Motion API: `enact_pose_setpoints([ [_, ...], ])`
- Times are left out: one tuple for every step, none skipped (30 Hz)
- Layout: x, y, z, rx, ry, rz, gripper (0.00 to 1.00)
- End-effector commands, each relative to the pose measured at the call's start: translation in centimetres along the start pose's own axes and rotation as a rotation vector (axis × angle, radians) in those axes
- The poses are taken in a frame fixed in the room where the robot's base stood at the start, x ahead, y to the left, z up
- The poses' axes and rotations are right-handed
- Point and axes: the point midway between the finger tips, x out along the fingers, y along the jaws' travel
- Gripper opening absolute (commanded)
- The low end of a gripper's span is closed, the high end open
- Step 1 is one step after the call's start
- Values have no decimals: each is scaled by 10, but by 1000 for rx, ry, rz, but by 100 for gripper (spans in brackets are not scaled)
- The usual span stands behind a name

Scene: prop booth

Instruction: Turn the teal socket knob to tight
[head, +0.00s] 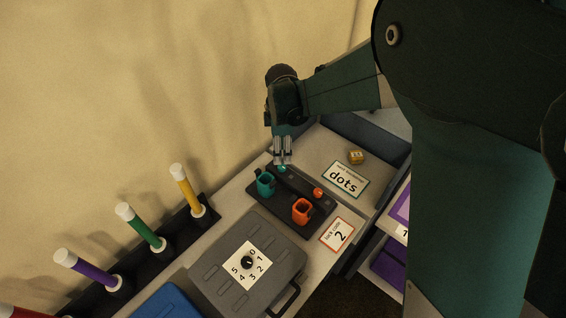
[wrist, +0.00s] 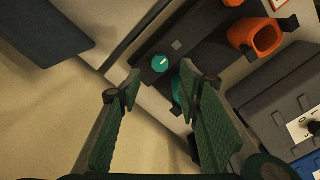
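The teal knob (head: 282,169) is a small round knob on a dark panel (head: 290,187), beside the teal socket (head: 265,187). In the wrist view the teal knob (wrist: 160,63) shows a short pale mark on its face. My gripper (head: 282,160) is just above the knob in the head view. In the wrist view my gripper (wrist: 161,78) is open and empty, its two fingertips apart with the knob showing between and slightly beyond them. The right finger partly hides the teal socket (wrist: 177,93). Any tight marking is too small to read.
The orange socket (head: 301,212) and orange knob (head: 318,192) share the panel. Coloured cylinders (head: 142,226) stand at left.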

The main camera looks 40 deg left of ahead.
Motion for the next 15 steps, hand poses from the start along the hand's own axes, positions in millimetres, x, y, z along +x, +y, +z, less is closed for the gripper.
enact_pose_setpoints([
  [0, 0, 0, 0, 0, 0, 35],
  [0, 0, 0, 0, 0, 0, 35],
  [0, 0, 0, 1, 0, 0, 35],
  [0, 0, 0, 1, 0, 0, 35],
  [0, 0, 0, 1, 0, 0, 35],
  [1, 0, 0, 1, 0, 0, 35],
  [2, 0, 0, 1, 0, 0, 35],
  [2, 0, 0, 1, 0, 0, 35],
  [4, 0, 0, 1, 0, 0, 35],
  [6, 0, 0, 1, 0, 0, 35],
  [7, 0, 0, 1, 0, 0, 35],
  [10, 0, 0, 1, 0, 0, 35],
  [12, 0, 0, 1, 0, 0, 35],
  [15, 0, 0, 1, 0, 0, 35],
  [19, 0, 0, 1, 0, 0, 35],
])
